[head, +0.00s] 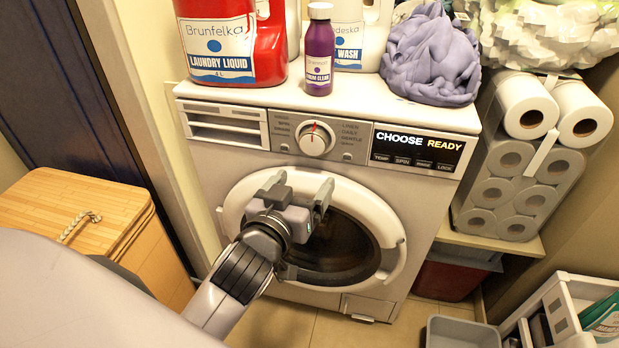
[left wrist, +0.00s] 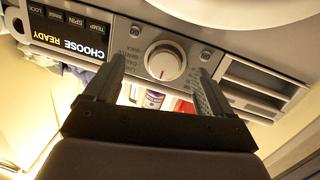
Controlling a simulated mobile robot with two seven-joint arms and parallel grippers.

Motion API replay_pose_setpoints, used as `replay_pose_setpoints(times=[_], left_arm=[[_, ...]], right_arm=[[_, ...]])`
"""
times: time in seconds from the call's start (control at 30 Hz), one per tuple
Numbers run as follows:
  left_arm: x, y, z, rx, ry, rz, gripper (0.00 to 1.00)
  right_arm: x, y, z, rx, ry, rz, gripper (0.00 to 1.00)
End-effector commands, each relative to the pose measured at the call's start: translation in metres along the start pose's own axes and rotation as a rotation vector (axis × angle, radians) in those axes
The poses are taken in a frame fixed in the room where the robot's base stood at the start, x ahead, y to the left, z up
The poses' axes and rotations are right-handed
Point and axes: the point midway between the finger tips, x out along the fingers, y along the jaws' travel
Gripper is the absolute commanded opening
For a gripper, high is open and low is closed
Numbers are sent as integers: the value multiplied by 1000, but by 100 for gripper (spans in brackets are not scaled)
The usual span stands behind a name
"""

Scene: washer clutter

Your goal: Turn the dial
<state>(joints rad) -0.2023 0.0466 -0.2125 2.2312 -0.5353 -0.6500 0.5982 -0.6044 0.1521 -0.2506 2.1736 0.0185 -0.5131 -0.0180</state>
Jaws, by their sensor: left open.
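The dial (head: 316,138) is a white round knob with a red pointer line, in the middle of the washer's grey control panel. In the left wrist view the dial (left wrist: 165,62) shows upside down, between and beyond my finger lines. My left gripper (head: 301,188) is open and empty, in front of the washer door and below the dial, apart from it. Its two fingers also show in the left wrist view (left wrist: 160,88). The washer (head: 280,100) has a lit display (head: 418,147) reading "CHOOSE READY". My right gripper is not in view.
On the washer top stand a red laundry liquid jug (head: 231,35), a purple bottle (head: 319,50), white jugs and a crumpled purple cloth (head: 433,55). A wooden hamper (head: 80,210) is at left. Paper rolls (head: 520,165) stack at right, above a white cart (head: 570,310).

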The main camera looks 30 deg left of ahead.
Motion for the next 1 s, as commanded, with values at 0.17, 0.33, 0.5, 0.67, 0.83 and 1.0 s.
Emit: replay_pose_setpoints(times=[0.17, 0.33, 0.5, 0.67, 0.83, 1.0], left_arm=[[6, -7, -9, -63, 99, -44, 84], [7, -9, -20, -86, 132, -59, 84], [20, -9, -23, -86, 134, -60, 84], [41, -11, -25, -83, 134, -59, 84], [61, -12, -27, -84, 133, -59, 84], [73, -13, -28, -84, 130, -59, 84]], right_arm=[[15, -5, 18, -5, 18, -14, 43], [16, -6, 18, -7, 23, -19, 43], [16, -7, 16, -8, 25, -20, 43], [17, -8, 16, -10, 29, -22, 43], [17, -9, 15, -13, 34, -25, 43], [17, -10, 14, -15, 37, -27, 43]])
